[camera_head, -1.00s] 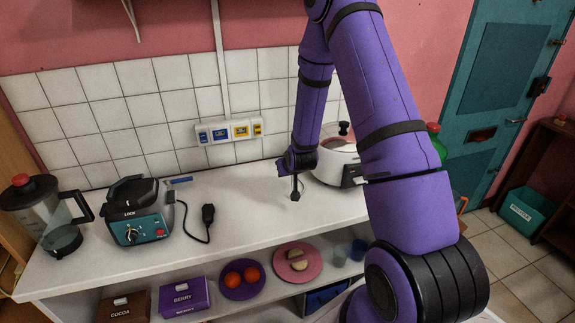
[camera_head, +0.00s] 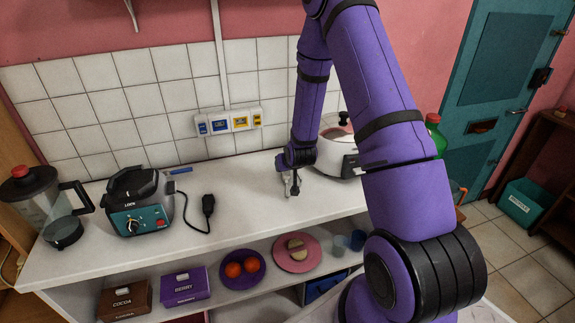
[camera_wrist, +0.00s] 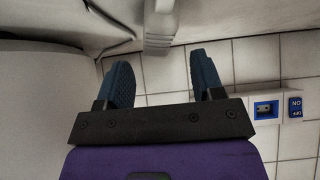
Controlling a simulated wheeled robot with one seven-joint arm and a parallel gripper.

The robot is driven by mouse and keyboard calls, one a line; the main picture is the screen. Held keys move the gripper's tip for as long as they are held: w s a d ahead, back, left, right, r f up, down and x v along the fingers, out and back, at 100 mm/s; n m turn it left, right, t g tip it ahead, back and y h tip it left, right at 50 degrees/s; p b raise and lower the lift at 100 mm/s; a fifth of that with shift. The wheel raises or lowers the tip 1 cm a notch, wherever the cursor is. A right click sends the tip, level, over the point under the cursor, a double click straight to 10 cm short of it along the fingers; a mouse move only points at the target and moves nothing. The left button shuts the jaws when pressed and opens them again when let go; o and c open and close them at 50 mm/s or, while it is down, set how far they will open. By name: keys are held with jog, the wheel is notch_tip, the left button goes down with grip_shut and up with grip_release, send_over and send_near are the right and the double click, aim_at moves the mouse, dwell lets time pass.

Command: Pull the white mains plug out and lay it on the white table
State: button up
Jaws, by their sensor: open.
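A pale, ribbed piece that looks like the white mains plug (camera_wrist: 157,30) shows at the top of the wrist view, beyond and between my fingertips. In the head view a small pale shape, likely the same plug (camera_head: 287,184), is at my gripper (camera_head: 291,184), just above or on the white table (camera_head: 245,200). I cannot tell whether it touches the tabletop. In the wrist view my gripper (camera_wrist: 164,75) is open, with a wide gap between its dark blue fingers. The wall socket strip (camera_head: 229,122) shows no plug in it; part of it is in the wrist view (camera_wrist: 277,106).
A white cooker (camera_head: 340,150) stands close to the right of my gripper. A teal appliance (camera_head: 138,205) with a black plug (camera_head: 208,203) and a blender jug (camera_head: 45,205) stand to the left. The shelf below holds boxes and plates. The table between the black plug and my gripper is clear.

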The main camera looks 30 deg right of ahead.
jog(key=v, duration=1)
jog(key=shift+s+r, duration=0.2)
jog(key=shift+r, duration=0.1)
jog(key=shift+a+r, duration=0.1)
jog(key=shift+a, duration=0.05)
jog(key=s+a+r+n+g+y, duration=0.1)
jog(key=s+a+r, duration=0.3)
jog(key=r, duration=0.6)
jog(key=s+a+r+n+y, duration=0.1)
jog(key=s+a+r, duration=0.25)
jog(key=r, duration=0.65)
jog(key=s+a+r+g, duration=0.1)
jog(key=s+a+r, duration=0.2)
jog(key=s, duration=0.7)
jog(key=s+a+r+n+g, duration=0.1)
jog(key=s+a+r, duration=0.1)
jog(key=s+r, duration=0.6)
jog(key=shift+s+a, duration=0.35)
jog(key=shift+s, duration=0.55)
